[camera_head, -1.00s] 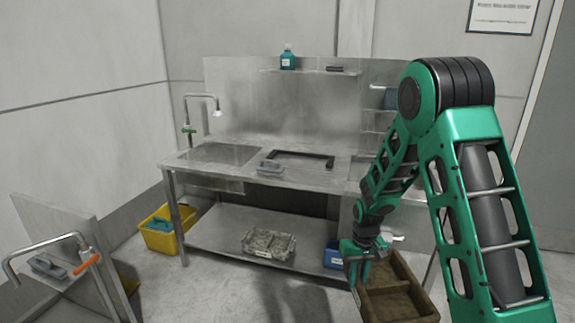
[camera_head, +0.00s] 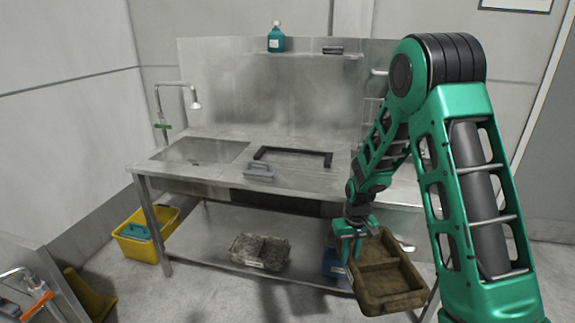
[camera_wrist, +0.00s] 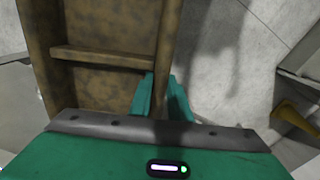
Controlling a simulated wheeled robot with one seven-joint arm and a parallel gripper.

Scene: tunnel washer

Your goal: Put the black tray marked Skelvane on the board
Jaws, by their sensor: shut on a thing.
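My gripper (camera_head: 353,248) is shut on the near-left wall of a brown, grimy two-compartment tray (camera_head: 402,299). The tray hangs in front of the bench's right part, below the worktop. In the wrist view the fingers (camera_wrist: 161,97) straddle the wall of the tray (camera_wrist: 85,57); its inside is stained brown and a divider crosses it. I see no readable name on it. A second, grey stained tray (camera_head: 260,252) with a pale label lies on the lower shelf; its label is too small to read. A black angular frame (camera_head: 292,152) lies on the metal worktop (camera_head: 215,172).
A grey-handled brush (camera_head: 259,171) lies in front of the black frame. A sink with a tap (camera_head: 180,90) is at the left. A blue box (camera_head: 336,262) is under the bench, a yellow bin (camera_head: 146,236) at left. A wall shelf holds a teal bottle (camera_head: 276,40).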

